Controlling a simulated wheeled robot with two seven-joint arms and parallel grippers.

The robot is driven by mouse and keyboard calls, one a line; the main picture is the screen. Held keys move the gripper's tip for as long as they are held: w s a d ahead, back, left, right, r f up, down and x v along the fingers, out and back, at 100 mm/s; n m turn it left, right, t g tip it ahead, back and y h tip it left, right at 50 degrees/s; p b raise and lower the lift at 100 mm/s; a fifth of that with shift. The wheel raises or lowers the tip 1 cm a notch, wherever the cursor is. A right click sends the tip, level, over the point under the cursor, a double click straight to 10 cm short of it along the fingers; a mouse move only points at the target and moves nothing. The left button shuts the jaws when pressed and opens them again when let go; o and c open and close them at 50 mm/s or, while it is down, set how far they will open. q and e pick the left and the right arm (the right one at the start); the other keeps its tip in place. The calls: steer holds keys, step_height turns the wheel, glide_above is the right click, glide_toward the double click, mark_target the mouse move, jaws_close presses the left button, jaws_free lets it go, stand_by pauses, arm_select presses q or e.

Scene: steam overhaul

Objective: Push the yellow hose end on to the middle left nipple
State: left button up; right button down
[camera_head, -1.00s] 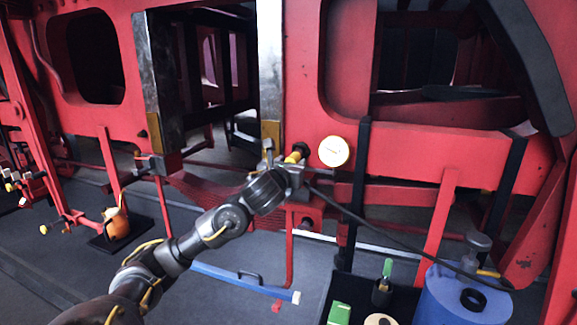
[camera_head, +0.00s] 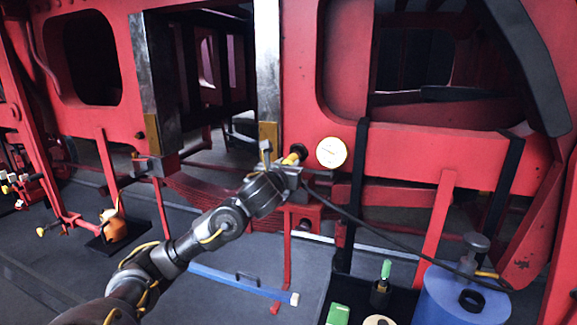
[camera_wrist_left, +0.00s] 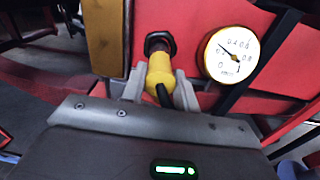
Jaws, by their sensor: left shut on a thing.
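The yellow hose end (camera_wrist_left: 160,72) is between the fingers of my left gripper (camera_wrist_left: 160,90), which is shut on it. In the left wrist view its far end meets a dark round fitting (camera_wrist_left: 159,43) on the red frame. I cannot tell how far it sits on that fitting. In the head view the yellow end (camera_head: 291,159) shows just beyond my left gripper (camera_head: 285,172), with the dark fitting (camera_head: 300,150) at its tip. A black hose (camera_head: 375,235) runs from the gripper down to the right. My right gripper is not in view.
A round white gauge (camera_head: 331,152) with a yellow rim is right beside the fitting. A blue container (camera_head: 450,300) and a black tray (camera_head: 402,300) stand at lower right. A blue bar (camera_head: 235,282) lies on the floor. A brass plate (camera_wrist_left: 105,35) is left of the fitting.

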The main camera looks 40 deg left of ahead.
arm_select(q)
steer(key=v, duration=0.5)
steer(key=shift+s, duration=0.1)
stand_by(0.3)
steer(key=shift+d, duration=0.15)
